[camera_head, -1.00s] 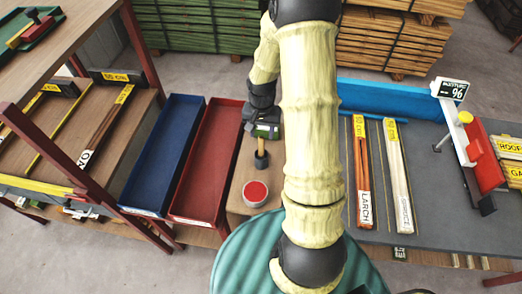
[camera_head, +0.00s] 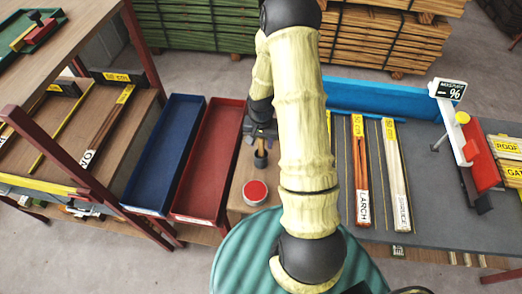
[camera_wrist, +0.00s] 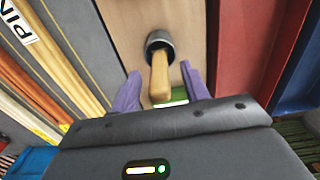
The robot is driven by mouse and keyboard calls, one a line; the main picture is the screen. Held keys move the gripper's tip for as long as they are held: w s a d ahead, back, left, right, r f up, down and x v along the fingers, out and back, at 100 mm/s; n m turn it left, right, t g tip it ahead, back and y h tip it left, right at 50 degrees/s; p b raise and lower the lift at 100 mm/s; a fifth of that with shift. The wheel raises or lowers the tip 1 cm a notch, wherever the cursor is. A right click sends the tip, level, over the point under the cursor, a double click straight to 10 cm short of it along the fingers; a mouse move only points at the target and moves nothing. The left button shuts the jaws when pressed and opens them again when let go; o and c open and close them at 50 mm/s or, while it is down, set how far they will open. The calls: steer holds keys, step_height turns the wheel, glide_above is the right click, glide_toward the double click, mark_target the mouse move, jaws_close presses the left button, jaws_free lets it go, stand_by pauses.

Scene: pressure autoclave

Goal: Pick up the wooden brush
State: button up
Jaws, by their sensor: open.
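The wooden brush (camera_wrist: 159,78) shows in the wrist view as a light wooden handle with a dark round end (camera_wrist: 160,42). It lies between the two purple fingers of my gripper (camera_wrist: 160,85), which are spread with a gap on each side. In the head view the brush (camera_head: 261,152) stands on a wooden surface, its upper part hidden behind my gripper (camera_head: 262,138). My gripper is open and holds nothing. I cannot tell how deep the fingers reach along the handle.
A red-topped can (camera_head: 255,191) stands just in front of the brush. A red tray (camera_head: 208,165) and a blue tray (camera_head: 165,150) lie to the left. Bundled wood strips (camera_head: 361,170) lie on the grey bench to the right, beyond my arm.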

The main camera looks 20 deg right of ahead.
steer(key=shift+c, duration=0.4)
jaws_close()
step_height(320, 180, up, 10)
steer(key=shift+r+b, duration=0.1)
steer(key=shift+b, duration=0.85)
